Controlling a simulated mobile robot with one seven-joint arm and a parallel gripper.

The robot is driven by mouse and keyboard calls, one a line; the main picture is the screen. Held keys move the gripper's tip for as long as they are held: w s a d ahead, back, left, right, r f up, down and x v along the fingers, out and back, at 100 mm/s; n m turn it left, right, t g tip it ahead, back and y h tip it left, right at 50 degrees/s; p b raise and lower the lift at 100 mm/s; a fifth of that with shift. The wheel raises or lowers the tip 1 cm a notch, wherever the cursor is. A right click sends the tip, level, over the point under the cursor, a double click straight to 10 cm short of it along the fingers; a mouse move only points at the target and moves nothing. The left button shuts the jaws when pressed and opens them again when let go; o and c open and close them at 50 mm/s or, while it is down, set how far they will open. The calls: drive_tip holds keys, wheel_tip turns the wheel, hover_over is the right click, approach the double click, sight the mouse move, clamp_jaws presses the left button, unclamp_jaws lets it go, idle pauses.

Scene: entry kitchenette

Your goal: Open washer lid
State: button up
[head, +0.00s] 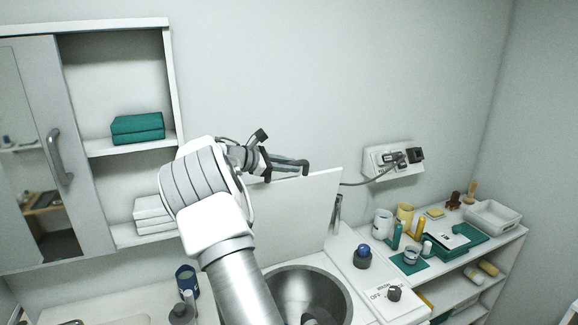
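The washer lid (316,205) is a plain white panel. It stands raised and nearly upright, close to the wall, behind the round metal drum opening (310,290). My gripper (287,172) is at the lid's upper edge. Its two dark fingers look spread apart, with nothing seen between them that they grip. I cannot tell whether a finger touches the lid. My arm hides the lid's left part and part of the drum opening. A control panel with a dark knob (394,294) and a blue-topped button (363,252) is right of the drum.
A wall outlet (393,158) with plugs and a cable is right of the lid. A shelf unit with cups and a white tray (494,220) stands at right. A wall cabinet (118,85) is at left. A blue mug (187,281) stands on the counter.

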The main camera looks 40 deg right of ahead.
drive_tip(key=o, duration=0.4)
drive_tip(key=shift+a, duration=0.15)
drive_tip(key=b+v, duration=0.3)
drive_tip(key=v, duration=1.4)
drive_tip(key=shift+w+a+r, duration=0.1)
